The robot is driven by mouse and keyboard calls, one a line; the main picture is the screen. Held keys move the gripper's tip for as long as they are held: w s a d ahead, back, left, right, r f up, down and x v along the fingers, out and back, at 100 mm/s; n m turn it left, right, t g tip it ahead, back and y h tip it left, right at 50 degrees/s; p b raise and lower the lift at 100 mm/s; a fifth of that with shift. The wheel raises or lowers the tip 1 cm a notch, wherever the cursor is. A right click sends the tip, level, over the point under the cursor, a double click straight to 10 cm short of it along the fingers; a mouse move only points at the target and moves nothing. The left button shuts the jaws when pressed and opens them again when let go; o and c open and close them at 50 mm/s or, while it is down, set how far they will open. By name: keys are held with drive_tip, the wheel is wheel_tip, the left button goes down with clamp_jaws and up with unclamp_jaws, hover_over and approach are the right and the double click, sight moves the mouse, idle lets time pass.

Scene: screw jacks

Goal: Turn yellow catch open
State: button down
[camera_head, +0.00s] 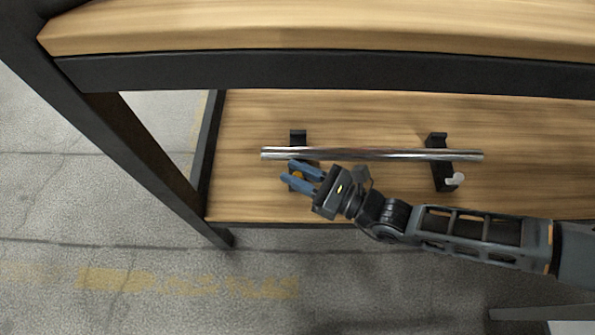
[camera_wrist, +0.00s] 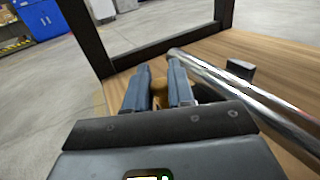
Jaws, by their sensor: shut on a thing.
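The yellow catch (camera_head: 298,175) shows as a small orange-yellow patch between the blue fingers of my gripper (camera_head: 287,170), at the near side of the left black holder (camera_head: 298,136). In the wrist view, a yellow-brown piece of the catch (camera_wrist: 160,88) shows between the two fingers of my gripper (camera_wrist: 159,67). The fingers are shut on it and hide most of it, so its exact angle cannot be told. A shiny metal rod (camera_head: 370,154) lies across the left holder and a right black holder (camera_head: 439,152). It also shows in the wrist view (camera_wrist: 235,92), right of my fingers.
A white catch (camera_head: 455,180) sits on the right holder's near side. The wooden lower shelf (camera_head: 240,115) is otherwise clear. An upper shelf (camera_head: 300,28) with a dark edge overhangs it, and a dark post (camera_head: 150,150) stands at the left.

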drive_tip(key=shift+n+g+y, duration=0.4)
drive_tip(key=shift+n+g, duration=0.2)
drive_tip(key=shift+g, duration=0.2)
drive_tip(key=c, duration=1.1)
unclamp_jaws()
drive_tip(key=p+v, duration=0.2)
drive_tip(key=v, duration=0.6)
drive_tip(key=shift+w, duration=0.1)
